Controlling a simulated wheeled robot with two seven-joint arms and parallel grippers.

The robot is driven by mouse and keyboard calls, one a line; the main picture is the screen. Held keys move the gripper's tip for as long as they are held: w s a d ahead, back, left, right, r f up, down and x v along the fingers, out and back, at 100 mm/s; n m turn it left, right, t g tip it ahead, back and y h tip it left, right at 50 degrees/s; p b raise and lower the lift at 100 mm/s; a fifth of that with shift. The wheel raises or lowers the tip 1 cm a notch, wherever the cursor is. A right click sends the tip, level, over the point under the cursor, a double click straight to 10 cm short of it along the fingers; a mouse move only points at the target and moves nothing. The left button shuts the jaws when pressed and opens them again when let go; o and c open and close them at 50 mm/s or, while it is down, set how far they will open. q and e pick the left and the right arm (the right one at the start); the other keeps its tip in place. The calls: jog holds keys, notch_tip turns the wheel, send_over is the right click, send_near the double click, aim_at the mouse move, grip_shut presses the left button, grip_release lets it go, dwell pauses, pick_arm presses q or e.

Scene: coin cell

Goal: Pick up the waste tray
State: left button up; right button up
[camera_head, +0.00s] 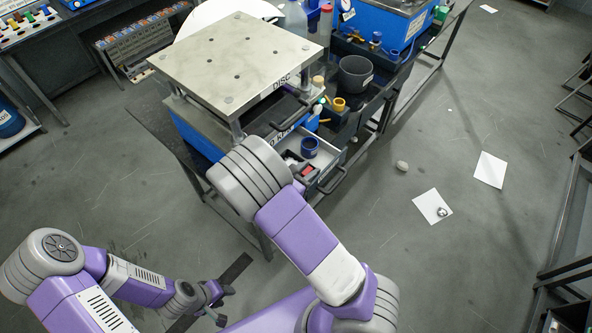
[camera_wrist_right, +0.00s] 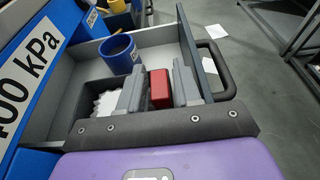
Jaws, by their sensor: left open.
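I cannot say for certain which thing is the waste tray. A dark tray with white crumpled scraps (camera_wrist_right: 108,103) lies inside an open drawer in the right wrist view. The drawer (camera_head: 330,160) also shows in the head view, partly hidden by my right arm. My right gripper (camera_wrist_right: 158,80) reaches into the drawer. A red block (camera_wrist_right: 159,92) fills the space between its grey fingers; whether they grip it is unclear. My left gripper (camera_head: 221,304) is open and empty, low at the bottom of the head view, away from the drawer.
A blue cup (camera_wrist_right: 119,53) stands in the drawer beside the dark tray. The drawer's handle (camera_wrist_right: 222,70) sticks out at the right. A metal plate marked DISC (camera_head: 235,60) is above the drawer. A grey bin (camera_head: 355,73) stands behind. Papers (camera_head: 490,170) lie on open floor.

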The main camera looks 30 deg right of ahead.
jog(key=shift+c, duration=0.2)
grip_shut()
jog(key=shift+r, duration=0.1)
